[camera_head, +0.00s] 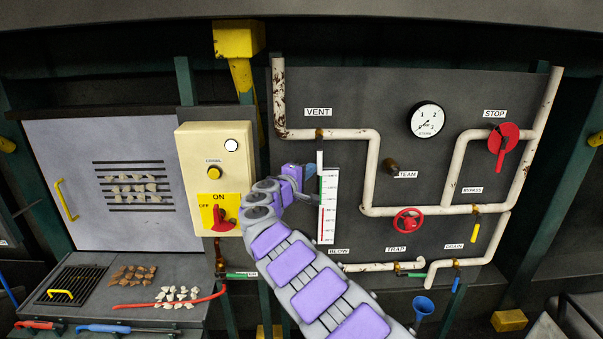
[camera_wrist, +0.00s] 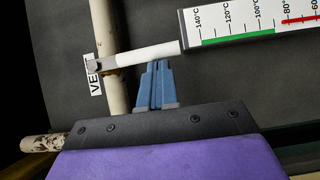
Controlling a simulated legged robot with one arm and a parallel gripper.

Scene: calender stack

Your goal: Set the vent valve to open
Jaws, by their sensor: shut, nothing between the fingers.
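The vent valve has a white lever (camera_head: 320,159) that hangs down from the pipe under the VENT label (camera_head: 318,112), across the pipe's run. In the wrist view the white lever (camera_wrist: 148,54) runs from its pivot on the pipe (camera_wrist: 112,85) toward the temperature scale. My gripper (camera_head: 308,174) is just left of the lever in the head view. In the wrist view my gripper (camera_wrist: 157,64) has its blue fingers together and empty, tips close beside the lever's middle. I cannot tell whether they touch it.
A temperature scale (camera_head: 329,215) sits just below the lever. A cream switch box (camera_head: 212,150) with a red knob stands left of my arm. A red handwheel (camera_head: 407,220), a gauge (camera_head: 427,120) and the red STOP valve (camera_head: 502,140) lie to the right.

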